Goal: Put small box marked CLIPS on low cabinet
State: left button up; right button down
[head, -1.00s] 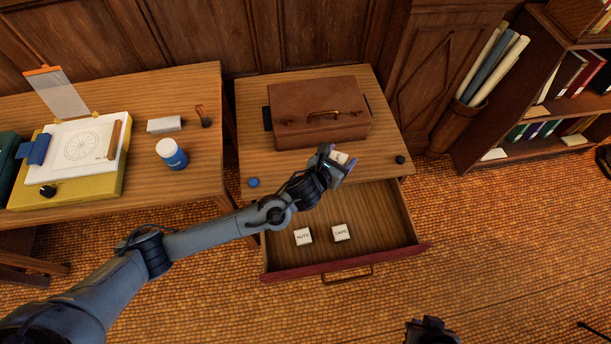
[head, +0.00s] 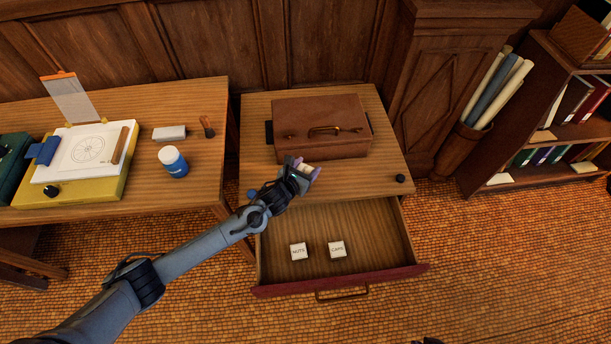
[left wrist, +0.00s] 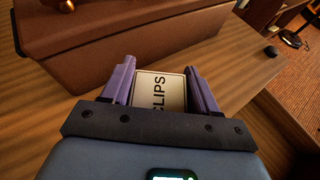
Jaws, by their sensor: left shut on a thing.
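My left gripper (head: 308,170) is shut on the small white box marked CLIPS (left wrist: 160,91), which shows between its purple fingers in the left wrist view. In the head view the box is mostly hidden by the gripper. The gripper is over the front part of the low cabinet's wooden top (head: 362,178), just in front of the brown case. I cannot tell whether the box touches the top. The cabinet's drawer (head: 375,235) is open below. My right gripper is not clearly in view; only a dark bit of that arm shows at the bottom edge.
A brown case (head: 320,120) with a handle fills the back of the cabinet top. A blue knob (head: 252,193) and a black knob (head: 400,178) sit near its front corners. Boxes marked NUTS (head: 299,251) and CAPS (head: 337,249) lie in the drawer. The front right of the top is clear.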

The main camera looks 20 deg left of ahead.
pick_arm(q)
jog(key=shift+w+a+f, duration=0.15)
jog(key=shift+a+f, duration=0.05)
jog(key=shift+f+b, duration=0.6)
jog(key=shift+f, duration=1.35)
jog(key=o, duration=1.6)
